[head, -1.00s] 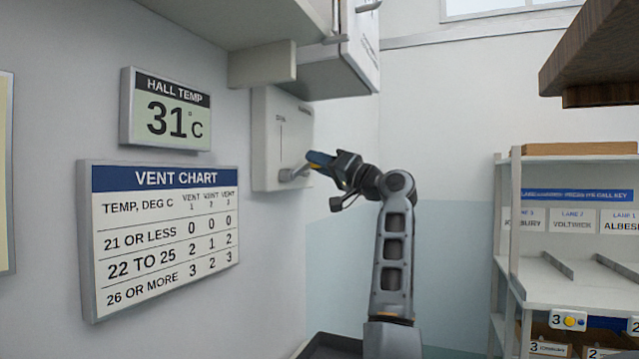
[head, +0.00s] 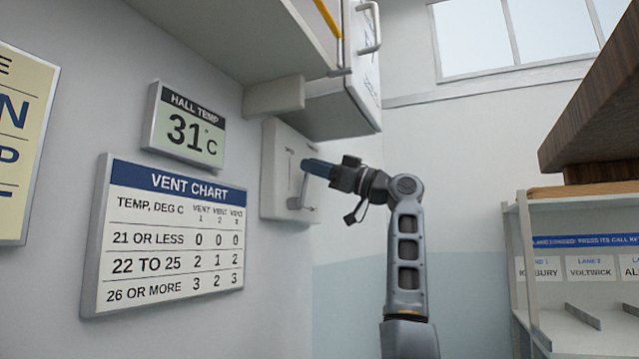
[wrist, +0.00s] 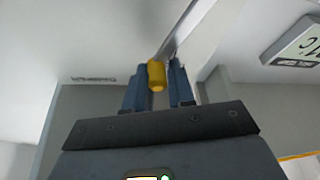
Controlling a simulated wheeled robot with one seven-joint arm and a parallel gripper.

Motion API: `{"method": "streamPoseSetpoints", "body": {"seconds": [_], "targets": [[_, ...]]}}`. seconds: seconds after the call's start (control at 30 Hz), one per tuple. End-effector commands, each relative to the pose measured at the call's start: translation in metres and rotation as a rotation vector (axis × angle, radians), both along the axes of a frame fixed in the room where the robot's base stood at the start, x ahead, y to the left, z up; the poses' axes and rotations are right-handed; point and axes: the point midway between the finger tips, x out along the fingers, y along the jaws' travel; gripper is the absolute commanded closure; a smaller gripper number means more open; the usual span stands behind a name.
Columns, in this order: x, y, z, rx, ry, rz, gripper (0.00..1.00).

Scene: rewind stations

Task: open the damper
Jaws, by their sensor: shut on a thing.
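The damper is a pale box (head: 272,186) on the wall under the overhead cabinet, with a slot in its face and a grey metal lever (head: 304,190). The lever points up and outward from its low pivot. My gripper (head: 308,167) is at the lever's upper end, in front of the box. In the wrist view its blue fingers (wrist: 158,82) are shut on the yellow knob (wrist: 156,74) at the lever's end. The damper's lettering in the wrist view is too small and upside down to read well. In the head view the fingers hide the knob.
A vent chart (head: 170,236) and a hall temperature display (head: 184,126) reading 31 C hang left of the damper. The overhead cabinet (head: 345,95) is close above my gripper. A shelf rack (head: 526,262) and a wooden ledge (head: 590,120) are at right.

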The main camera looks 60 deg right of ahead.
Motion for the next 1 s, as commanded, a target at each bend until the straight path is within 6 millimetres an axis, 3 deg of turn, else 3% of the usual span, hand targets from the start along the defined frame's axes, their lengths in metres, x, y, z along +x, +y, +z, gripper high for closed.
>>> {"method": "streamPoseSetpoints", "body": {"seconds": [0.43, 1.0], "targets": [[-0.002, 0.023, 0.005, -0.273, -0.022, -0.005, 1.0], [-0.002, 0.029, 0.006, -0.33, -0.03, -0.005, 1.0]]}}
